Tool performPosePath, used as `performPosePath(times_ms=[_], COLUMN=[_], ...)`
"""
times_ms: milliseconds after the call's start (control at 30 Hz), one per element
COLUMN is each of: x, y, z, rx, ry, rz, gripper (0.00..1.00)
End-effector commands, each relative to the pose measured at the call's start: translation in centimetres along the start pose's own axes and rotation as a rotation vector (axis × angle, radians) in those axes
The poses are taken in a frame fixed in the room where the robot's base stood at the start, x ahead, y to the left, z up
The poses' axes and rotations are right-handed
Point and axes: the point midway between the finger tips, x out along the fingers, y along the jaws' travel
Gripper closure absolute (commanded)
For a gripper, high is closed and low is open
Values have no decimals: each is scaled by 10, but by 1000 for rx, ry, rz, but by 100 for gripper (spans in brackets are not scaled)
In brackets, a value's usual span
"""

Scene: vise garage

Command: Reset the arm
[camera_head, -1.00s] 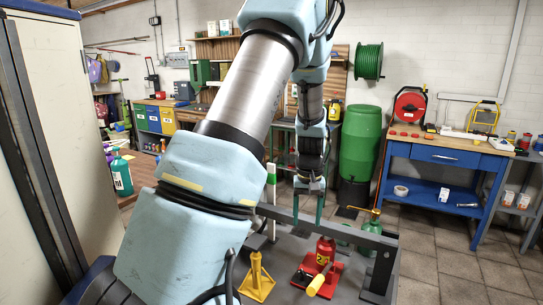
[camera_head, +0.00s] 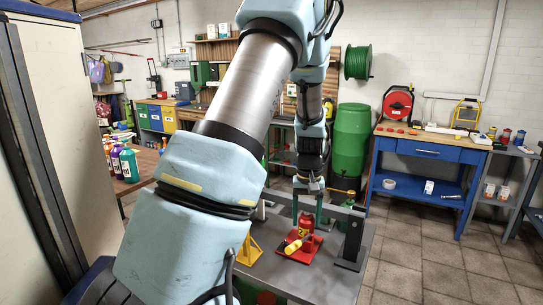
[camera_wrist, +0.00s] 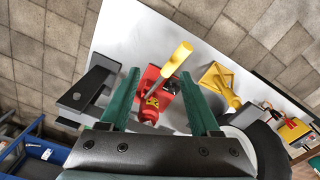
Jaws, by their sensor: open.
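My gripper (camera_head: 308,205) hangs from the arm in the middle of the head view, fingers down, above the grey table (camera_head: 330,280). In the wrist view its two green fingers stand wide apart, with nothing held between them (camera_wrist: 161,80). A red jack (camera_head: 304,232) with a yellow-ended handle stands on the table below the gripper. In the wrist view the jack (camera_wrist: 155,100) shows beyond and between the fingers, apart from them as far as I can tell. My own arm hides part of the table.
A yellow stand (camera_head: 249,250) is left of the jack, partly behind my arm. A dark metal frame (camera_head: 351,238) rises at the table's right. A tall cabinet (camera_head: 85,150) is close on the left. A blue workbench (camera_head: 425,152) stands behind; tiled floor at right is clear.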

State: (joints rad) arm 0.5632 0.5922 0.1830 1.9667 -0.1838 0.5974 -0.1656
Motion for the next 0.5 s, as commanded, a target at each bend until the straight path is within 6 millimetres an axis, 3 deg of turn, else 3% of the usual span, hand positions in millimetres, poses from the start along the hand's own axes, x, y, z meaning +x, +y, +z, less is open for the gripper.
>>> performPosePath(times_ms=[267, 500], x=[-2, -2], y=[-28, -64], z=[16, 43], rx=[-10, -16], ry=[16, 40], rz=[14, 26], gripper=[37, 37])
